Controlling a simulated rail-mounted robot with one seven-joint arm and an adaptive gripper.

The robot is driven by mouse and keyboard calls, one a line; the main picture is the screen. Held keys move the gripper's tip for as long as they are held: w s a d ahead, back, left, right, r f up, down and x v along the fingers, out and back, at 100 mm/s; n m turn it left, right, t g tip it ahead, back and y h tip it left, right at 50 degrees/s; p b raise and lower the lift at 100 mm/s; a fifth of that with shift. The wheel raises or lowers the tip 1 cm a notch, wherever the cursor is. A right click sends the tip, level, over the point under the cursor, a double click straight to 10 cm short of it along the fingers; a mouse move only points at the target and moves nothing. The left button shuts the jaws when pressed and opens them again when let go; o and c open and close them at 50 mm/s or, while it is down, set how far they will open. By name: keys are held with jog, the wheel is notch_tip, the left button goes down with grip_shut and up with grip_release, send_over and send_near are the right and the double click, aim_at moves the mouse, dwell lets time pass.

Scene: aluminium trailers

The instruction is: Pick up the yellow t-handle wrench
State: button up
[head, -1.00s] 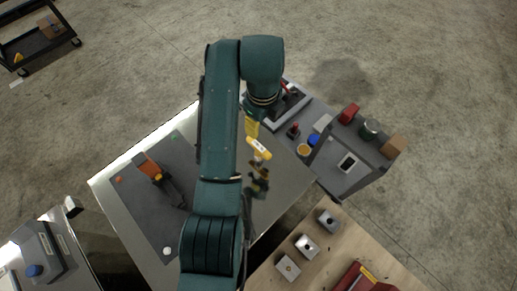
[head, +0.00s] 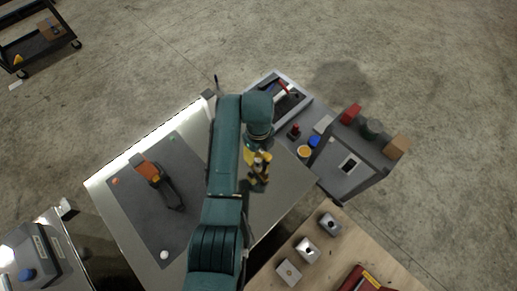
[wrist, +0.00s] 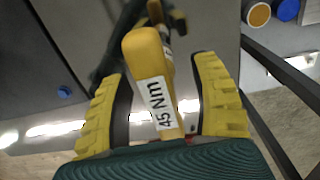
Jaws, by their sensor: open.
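The yellow t-handle wrench (wrist: 150,58) shows in the wrist view with a white "45 Nm" label on its handle. The handle lies between the two yellow fingers of my gripper (wrist: 160,76), with a visible gap on each side. My gripper is open around it. In the head view my gripper (head: 256,156) is over the bare metal part of the table, and my arm hides much of the wrench there. Dark parts show beyond the handle in the wrist view.
An orange and black tool (head: 149,170) lies on a dark mat (head: 135,200) to the left. A grey tray (head: 265,84) with a red-handled tool is behind. A grey side bench (head: 345,182) with small containers and a wooden table (head: 330,255) with metal blocks are at the right.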

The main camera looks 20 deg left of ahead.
jog(key=shift+f, duration=0.55)
jog(key=shift+c, duration=0.5)
grip_shut()
notch_tip(320, 180, up, 10)
jog(key=shift+r+b, duration=0.1)
jog(key=shift+b, duration=0.7)
